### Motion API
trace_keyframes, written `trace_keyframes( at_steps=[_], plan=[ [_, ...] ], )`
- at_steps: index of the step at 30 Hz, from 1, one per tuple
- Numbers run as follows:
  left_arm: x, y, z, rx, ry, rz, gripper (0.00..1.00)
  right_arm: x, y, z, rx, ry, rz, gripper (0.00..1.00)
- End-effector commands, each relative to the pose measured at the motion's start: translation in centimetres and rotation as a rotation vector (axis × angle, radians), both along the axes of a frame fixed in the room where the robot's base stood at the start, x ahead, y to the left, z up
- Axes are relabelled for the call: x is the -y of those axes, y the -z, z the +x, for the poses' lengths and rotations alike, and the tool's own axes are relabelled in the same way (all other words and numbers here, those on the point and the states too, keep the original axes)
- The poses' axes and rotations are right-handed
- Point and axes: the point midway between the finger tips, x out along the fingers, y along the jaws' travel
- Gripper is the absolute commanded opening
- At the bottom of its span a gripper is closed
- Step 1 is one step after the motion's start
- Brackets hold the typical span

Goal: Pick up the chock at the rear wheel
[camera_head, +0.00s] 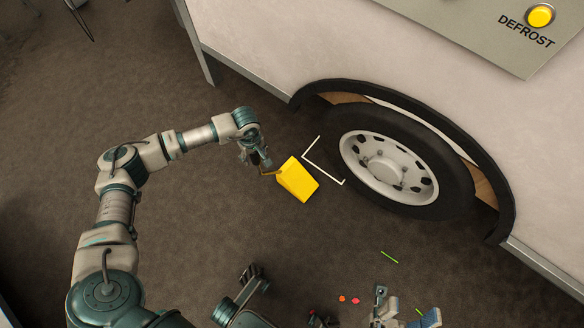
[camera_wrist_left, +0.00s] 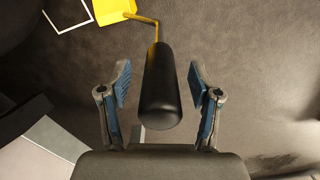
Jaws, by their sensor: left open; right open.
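The yellow chock (camera_head: 298,181) lies on the floor at the left of the wheel (camera_head: 388,168). A thin yellow rod runs from it to a black handle grip. In the left wrist view the chock (camera_wrist_left: 114,10) is at the top edge, and the black grip (camera_wrist_left: 162,85) lies between the two fingers. My left gripper (camera_head: 258,162) is open beside the chock's left end, with its fingers on either side of the grip and a gap at each side. My right gripper (camera_head: 404,313) is open and empty at the bottom edge, partly cut off.
A white corner line (camera_head: 322,165) marks the floor between chock and wheel. The pale vehicle body (camera_head: 300,40) overhangs at the upper right, with a dark wheel arch (camera_head: 480,160). Small green (camera_head: 389,257) and red (camera_head: 341,299) bits lie near the bottom. Floor left of the chock is clear.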

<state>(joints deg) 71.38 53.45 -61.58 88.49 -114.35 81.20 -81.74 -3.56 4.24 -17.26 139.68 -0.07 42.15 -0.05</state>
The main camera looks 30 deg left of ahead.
Motion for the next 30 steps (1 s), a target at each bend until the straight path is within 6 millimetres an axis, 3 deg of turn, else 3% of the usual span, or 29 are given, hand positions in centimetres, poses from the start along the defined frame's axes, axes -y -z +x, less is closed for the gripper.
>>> trace_keyframes(
  at_steps=[2, 9, 22, 30],
  plan=[
    [0.0, -0.1, 0.0, 0.001, 0.000, 0.000, 0.61, 0.0, 0.1, 0.2, -0.002, 0.000, -0.001, 0.62],
    [0.0, 0.0, 0.0, 0.000, 0.000, 0.000, 0.01, -0.1, 0.2, 0.4, -0.006, 0.000, -0.002, 0.62],
    [0.0, -0.3, 0.1, 0.004, 0.000, -0.002, 0.00, -0.1, 0.1, 0.4, -0.004, 0.000, -0.001, 0.62],
    [0.0, -2.0, 0.2, 0.007, 0.000, -0.001, 0.00, 0.0, -0.8, -0.2, 0.002, 0.001, 0.003, 0.62]
  ],
)
